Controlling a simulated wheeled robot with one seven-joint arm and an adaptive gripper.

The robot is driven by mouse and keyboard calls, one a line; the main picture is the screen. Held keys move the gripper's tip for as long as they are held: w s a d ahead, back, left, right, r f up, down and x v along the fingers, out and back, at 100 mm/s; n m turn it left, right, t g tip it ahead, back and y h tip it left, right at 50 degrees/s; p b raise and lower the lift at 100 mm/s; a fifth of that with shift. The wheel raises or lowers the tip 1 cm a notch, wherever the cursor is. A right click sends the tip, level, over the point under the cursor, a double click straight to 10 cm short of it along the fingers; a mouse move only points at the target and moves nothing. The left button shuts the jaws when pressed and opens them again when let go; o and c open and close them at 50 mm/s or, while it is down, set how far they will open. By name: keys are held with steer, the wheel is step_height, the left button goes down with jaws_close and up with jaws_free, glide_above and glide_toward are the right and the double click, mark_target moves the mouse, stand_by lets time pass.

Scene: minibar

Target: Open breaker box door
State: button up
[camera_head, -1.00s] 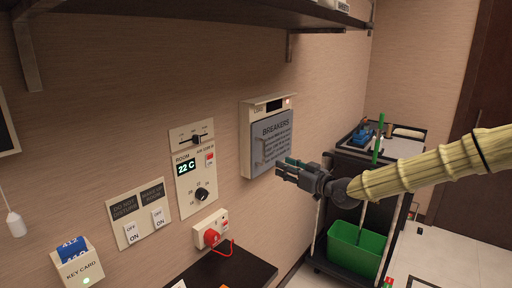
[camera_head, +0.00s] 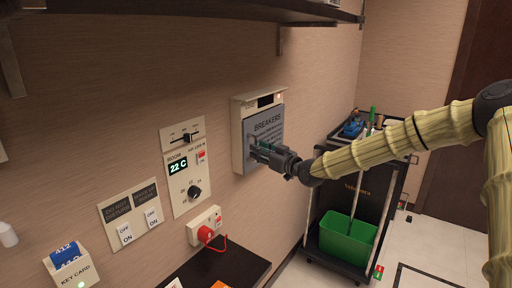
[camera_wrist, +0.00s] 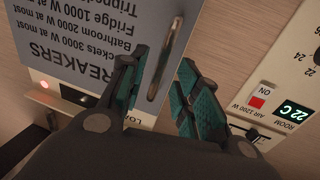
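The breaker box (camera_head: 238,140) is mounted on the wall, with its grey lettered door (camera_head: 272,122) shut. In the wrist view the door (camera_wrist: 85,35) appears upside down, with a metal bar handle (camera_wrist: 171,40) along its edge. My gripper (camera_head: 257,150) is at the door's lower left, over the handle side. In the wrist view my gripper (camera_wrist: 164,66) is open, its two teal-padded fingers on either side of the handle's line. I cannot tell whether the fingers touch the handle or how far it sits between them.
The room control panel (camera_head: 187,170) and a socket with a red plug (camera_head: 206,233) are on the wall left of the box. A dark shelf (camera_head: 210,10) hangs above. A cart with a green bucket (camera_head: 347,240) stands to the right. A dark counter (camera_head: 225,265) is below.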

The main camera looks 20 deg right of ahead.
steer(key=shift+p+x, duration=0.3)
steer(key=shift+x, duration=0.95)
steer(key=shift+w+f, duration=0.15)
steer(key=shift+c, duration=0.2)
jaws_close()
